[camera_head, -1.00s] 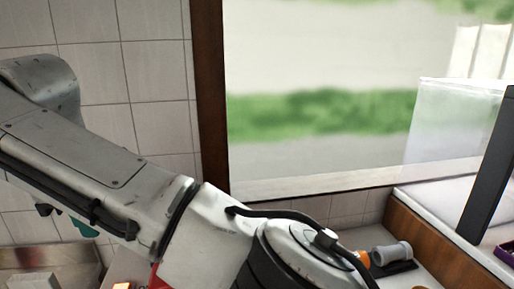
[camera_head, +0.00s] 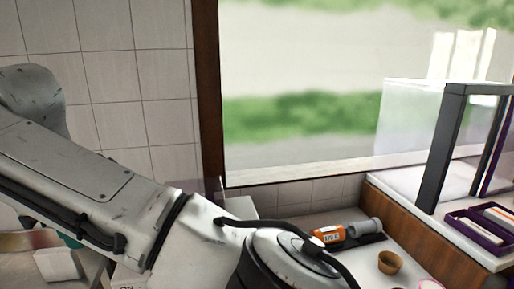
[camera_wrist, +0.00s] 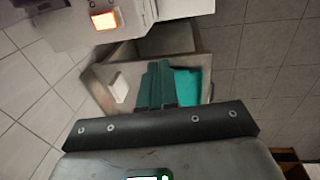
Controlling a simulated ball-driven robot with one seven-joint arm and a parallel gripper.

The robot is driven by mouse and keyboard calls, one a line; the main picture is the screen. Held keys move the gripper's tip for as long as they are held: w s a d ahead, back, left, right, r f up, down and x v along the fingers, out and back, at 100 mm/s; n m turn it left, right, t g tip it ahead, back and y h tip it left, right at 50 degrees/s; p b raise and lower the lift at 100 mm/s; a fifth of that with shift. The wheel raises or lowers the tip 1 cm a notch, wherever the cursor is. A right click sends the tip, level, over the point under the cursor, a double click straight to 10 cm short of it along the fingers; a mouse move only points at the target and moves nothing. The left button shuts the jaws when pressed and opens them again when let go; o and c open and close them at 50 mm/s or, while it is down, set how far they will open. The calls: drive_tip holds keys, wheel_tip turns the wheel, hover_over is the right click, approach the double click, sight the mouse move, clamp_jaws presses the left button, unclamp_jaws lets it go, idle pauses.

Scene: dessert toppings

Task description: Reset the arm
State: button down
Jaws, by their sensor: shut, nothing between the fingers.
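My gripper (camera_wrist: 157,68) shows in the wrist view as dark teal fingers beyond a black bar with screws. The fingers are together, with nothing between them. They appear over a metal basin holding a white block (camera_wrist: 119,88) and a lighter teal thing (camera_wrist: 187,86). Whether they touch anything there I cannot tell. In the head view my grey-white arm runs from the upper left to the bottom middle. My gripper is out of that view.
An orange bottle (camera_head: 328,234) and a grey cylinder (camera_head: 364,229) lie by the window. A brown cup (camera_head: 390,262) stands nearby. A purple tray (camera_head: 484,236) rests on a raised ledge at right, beside a black frame (camera_head: 443,150). A white machine (camera_wrist: 85,25) stands near the basin.

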drive_tip(key=w+d+f+m+g+y, duration=0.1)
drive_tip(key=d+f+m+y, duration=0.15)
drive_tip(key=f, duration=0.65)
drive_tip(key=d+f+m+y, duration=0.2)
drive_tip(key=d+f, duration=0.2)
drive_tip(key=f, duration=0.4)
drive_tip(key=s+d+f+m+t, duration=0.1)
drive_tip(key=d+f+m, duration=0.4)
drive_tip(key=d, duration=0.5)
drive_tip(key=s+d+f+m+t, duration=0.1)
drive_tip(key=d+f+m+t, duration=0.15)
drive_tip(key=d+f, duration=0.7)
drive_tip(key=s+d+f+m+h, duration=0.1)
drive_tip(key=s+d+m+h, duration=0.15)
drive_tip(key=s+d, duration=0.45)
drive_tip(key=s+d+f+m+t+h, duration=0.1)
drive_tip(key=s+d+f+m, duration=0.15)
drive_tip(key=d, duration=0.85)
drive_tip(key=s+d+f+m+h, duration=0.1)
drive_tip(key=s+d+m, duration=0.3)
drive_tip(key=d, duration=0.5)
drive_tip(key=s+d+f+g, duration=0.2)
drive_tip(key=s+f+g, duration=0.2)
drive_tip(key=s, duration=0.8)
drive_tip(key=shift+d+f+h, duration=0.2)
drive_tip(key=shift+f+h, duration=0.2)
drive_tip(key=shift+f, duration=0.45)
